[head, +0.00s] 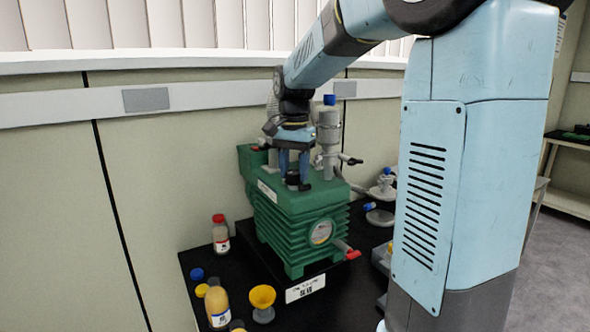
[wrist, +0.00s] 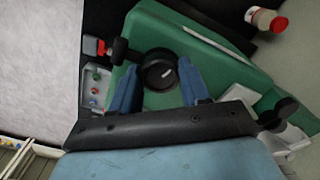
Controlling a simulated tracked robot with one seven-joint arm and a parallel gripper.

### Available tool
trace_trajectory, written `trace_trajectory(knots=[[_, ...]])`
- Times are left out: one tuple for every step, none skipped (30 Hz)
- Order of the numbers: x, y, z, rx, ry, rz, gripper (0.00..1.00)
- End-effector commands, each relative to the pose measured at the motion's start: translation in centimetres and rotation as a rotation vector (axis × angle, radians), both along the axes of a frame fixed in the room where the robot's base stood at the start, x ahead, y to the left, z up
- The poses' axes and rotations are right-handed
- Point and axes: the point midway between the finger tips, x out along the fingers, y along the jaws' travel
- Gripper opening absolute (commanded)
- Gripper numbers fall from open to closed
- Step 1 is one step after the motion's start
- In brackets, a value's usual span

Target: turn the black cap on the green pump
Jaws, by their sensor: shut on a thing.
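The green pump (head: 300,220) stands on a black bench in the head view, and its green top fills much of the wrist view (wrist: 215,50). The black cap (wrist: 160,71) is round, with a small white mark, and sits on the pump's top. In the head view the cap (head: 293,180) is small and partly hidden by my fingers. My gripper (head: 294,182) points down over the pump's top. Its two blue fingers stand on either side of the cap in the wrist view (wrist: 159,88), shut on it. The exact finger contact is hard to see.
A grey cylinder with a blue top (head: 328,135) rises from the pump close beside my gripper. The wall is close behind.

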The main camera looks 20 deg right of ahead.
Motion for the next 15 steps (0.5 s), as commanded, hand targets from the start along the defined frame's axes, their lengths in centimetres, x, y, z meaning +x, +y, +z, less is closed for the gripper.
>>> trace_trajectory(knots=[[0.06,0.02,0.05,-0.001,-0.002,0.012,0.15],[0.06,0.02,0.06,-0.001,-0.002,0.023,0.15],[0.06,0.03,0.06,0.000,-0.003,0.040,0.15],[0.05,0.02,0.06,0.000,-0.003,0.054,0.15],[0.06,0.03,0.06,0.000,-0.003,0.071,0.15],[0.06,0.03,0.07,0.000,-0.003,0.096,0.15],[0.04,0.03,0.07,0.000,-0.003,0.116,0.15],[0.04,0.03,0.07,0.000,-0.003,0.138,0.15],[0.04,0.04,0.07,0.000,-0.003,0.170,0.15],[0.04,0.04,0.07,0.000,-0.003,0.195,0.15],[0.03,0.05,0.07,0.000,-0.003,0.221,0.15],[0.03,0.05,0.08,0.000,-0.004,0.257,0.15],[0.03,0.06,0.08,0.000,-0.004,0.285,0.15],[0.03,0.06,0.08,0.000,-0.004,0.314,0.15],[0.02,0.06,0.08,0.000,-0.004,0.352,0.15]])
